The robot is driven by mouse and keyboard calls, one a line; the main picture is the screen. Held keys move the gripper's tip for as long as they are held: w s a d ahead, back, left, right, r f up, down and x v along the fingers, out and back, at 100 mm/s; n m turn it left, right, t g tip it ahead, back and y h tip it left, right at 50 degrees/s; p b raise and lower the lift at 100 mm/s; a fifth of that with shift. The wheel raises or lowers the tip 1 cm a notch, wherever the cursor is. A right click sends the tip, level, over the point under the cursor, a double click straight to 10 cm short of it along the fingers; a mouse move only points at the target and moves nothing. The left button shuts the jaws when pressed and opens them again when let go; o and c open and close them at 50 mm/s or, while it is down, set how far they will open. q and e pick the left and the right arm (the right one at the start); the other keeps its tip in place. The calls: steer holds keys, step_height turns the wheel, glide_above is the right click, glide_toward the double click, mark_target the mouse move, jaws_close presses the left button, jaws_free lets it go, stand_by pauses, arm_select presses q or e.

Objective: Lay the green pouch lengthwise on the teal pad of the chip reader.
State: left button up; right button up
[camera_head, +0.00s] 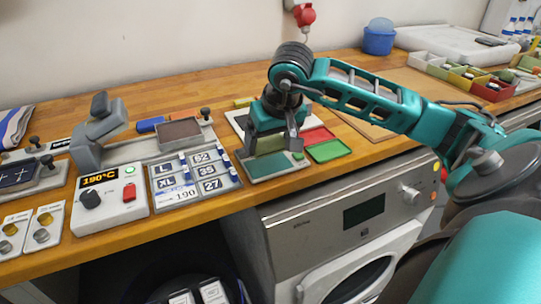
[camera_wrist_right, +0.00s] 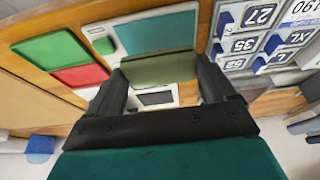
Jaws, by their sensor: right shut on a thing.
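The green pouch (camera_wrist_right: 160,69) is olive green and sits between the two fingers of my right gripper (camera_wrist_right: 165,85), which is shut on it. In the head view the right gripper (camera_head: 273,143) points down over the chip reader, and the pouch (camera_head: 270,144) shows between its fingers. The teal pad (camera_head: 268,166) of the chip reader (camera_head: 299,163) lies on the front side; it also shows in the wrist view (camera_wrist_right: 158,33). The pouch overlaps the pad's edge in the wrist view; I cannot tell whether they touch. My left gripper is not in view.
A green tray (camera_head: 328,150) and a red tray (camera_head: 317,135) lie right of the reader. A rack of size tags (camera_head: 195,174) stands close on its left, beside a heat press (camera_head: 108,198). A wooden board (camera_head: 345,108) lies behind on the right.

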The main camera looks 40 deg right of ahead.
mark_target(272, 148)
steer(key=shift+f, duration=1.95)
steer(key=shift+f+b, duration=0.15)
steer(key=shift+b, duration=0.2)
steer(key=o, duration=0.9)
steer(key=shift+c, duration=0.2)
